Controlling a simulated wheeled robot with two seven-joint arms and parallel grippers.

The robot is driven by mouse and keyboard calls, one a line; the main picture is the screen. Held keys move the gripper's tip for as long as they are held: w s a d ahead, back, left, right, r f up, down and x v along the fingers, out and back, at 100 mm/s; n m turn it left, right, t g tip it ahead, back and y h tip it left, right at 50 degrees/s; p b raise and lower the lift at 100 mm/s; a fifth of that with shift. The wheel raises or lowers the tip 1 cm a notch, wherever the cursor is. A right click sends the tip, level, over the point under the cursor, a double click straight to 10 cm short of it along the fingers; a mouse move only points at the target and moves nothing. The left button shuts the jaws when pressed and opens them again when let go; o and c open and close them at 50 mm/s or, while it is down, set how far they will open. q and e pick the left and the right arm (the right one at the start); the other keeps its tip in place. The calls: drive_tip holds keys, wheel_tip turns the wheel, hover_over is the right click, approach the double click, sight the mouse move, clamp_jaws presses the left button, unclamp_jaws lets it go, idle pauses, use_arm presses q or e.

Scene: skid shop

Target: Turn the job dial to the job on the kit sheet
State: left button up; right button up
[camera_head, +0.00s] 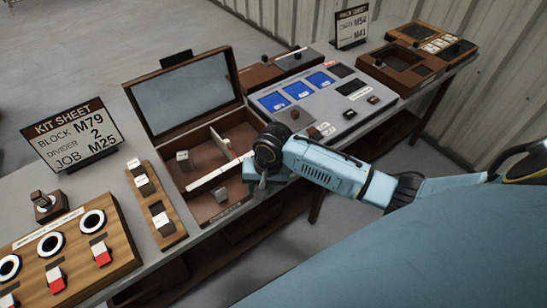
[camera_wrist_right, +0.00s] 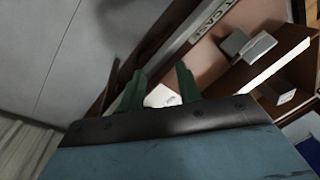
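The kit sheet (camera_head: 75,133) stands at the left of the bench and reads BLOCK M79, DIVIDER 2, JOB M25. My right gripper (camera_head: 262,184) is over the front right corner of the open wooden box (camera_head: 214,216), left of the console. In the right wrist view its green fingers (camera_wrist_right: 160,88) stand apart, with a small white patch showing between them. My left gripper is out of view.
The box has a raised lid (camera_head: 186,92) and holds a grey block and white dividers. A wooden panel (camera_head: 75,258) with round white gauges and red-white switches is at the front left.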

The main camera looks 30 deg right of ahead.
drive_tip(key=w+d+r+m+g+h, duration=0.1)
drive_tip(key=w+d+r+m, duration=0.25)
drive_tip(key=r, duration=0.25)
drive_tip(key=w+d+r+m, duration=0.3)
drive_tip(key=d+r, duration=0.2)
drive_tip(key=r, duration=0.1)
drive_tip(key=f, duration=0.8)
drive_tip(key=f+b, duration=0.1)
drive_tip(key=f, duration=0.4)
drive_tip(key=shift+a, duration=0.25)
drive_tip(key=shift+c, duration=0.2)
clamp_jaws()
